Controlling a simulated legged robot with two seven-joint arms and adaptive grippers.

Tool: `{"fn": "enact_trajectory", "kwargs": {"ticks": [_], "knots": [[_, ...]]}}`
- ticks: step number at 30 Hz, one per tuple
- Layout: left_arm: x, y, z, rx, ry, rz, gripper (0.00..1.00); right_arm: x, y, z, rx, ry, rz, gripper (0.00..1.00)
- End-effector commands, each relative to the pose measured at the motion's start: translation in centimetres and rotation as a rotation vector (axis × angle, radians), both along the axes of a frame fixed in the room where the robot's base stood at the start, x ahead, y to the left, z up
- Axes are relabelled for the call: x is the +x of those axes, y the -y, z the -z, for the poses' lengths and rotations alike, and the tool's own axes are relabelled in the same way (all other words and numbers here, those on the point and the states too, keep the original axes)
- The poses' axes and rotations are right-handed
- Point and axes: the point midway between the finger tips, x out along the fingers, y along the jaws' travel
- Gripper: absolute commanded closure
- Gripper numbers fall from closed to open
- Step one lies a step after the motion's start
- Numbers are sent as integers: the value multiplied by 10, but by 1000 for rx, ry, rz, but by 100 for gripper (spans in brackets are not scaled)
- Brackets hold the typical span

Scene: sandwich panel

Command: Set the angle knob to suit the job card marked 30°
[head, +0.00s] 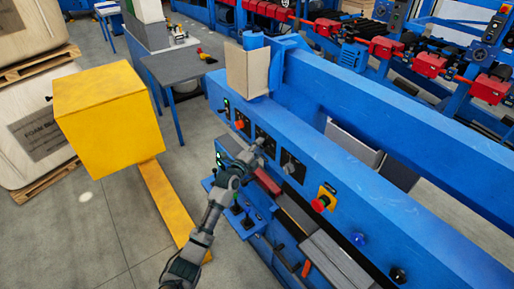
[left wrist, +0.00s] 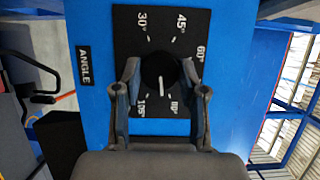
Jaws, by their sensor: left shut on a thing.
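The black angle knob (left wrist: 159,68) sits on a black dial plate (left wrist: 133,24) beside an ANGLE label (left wrist: 84,66) in the left wrist view. The dial shows 30°, 45°, 60°, 105° and one mark partly hidden by a finger. The knob's white line points down in the picture, between 105° and that mark. My left gripper (left wrist: 159,88) is shut on the knob, one finger on each side. In the head view my left gripper (head: 256,150) reaches the blue machine's front panel, hiding the knob. I cannot make out a card marked 30°. My right gripper is not in view.
The blue machine (head: 385,205) carries another knob plate (head: 292,167), a red emergency button (head: 320,203) and blue and black buttons. A tan board (head: 247,68) stands on its top. A yellow block (head: 108,108) on a yellow base stands left. Grey floor lies between.

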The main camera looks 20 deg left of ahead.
Motion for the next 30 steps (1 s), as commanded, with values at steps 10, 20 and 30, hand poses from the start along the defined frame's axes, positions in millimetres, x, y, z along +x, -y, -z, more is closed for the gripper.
{"fn": "enact_trajectory", "kwargs": {"ticks": [10,20,30], "knots": [[-1,5,6,1,-12,9,93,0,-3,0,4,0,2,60],[-1,4,6,2,-13,8,46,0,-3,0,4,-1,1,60],[-2,-3,2,-2,-4,3,33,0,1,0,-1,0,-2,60]]}}
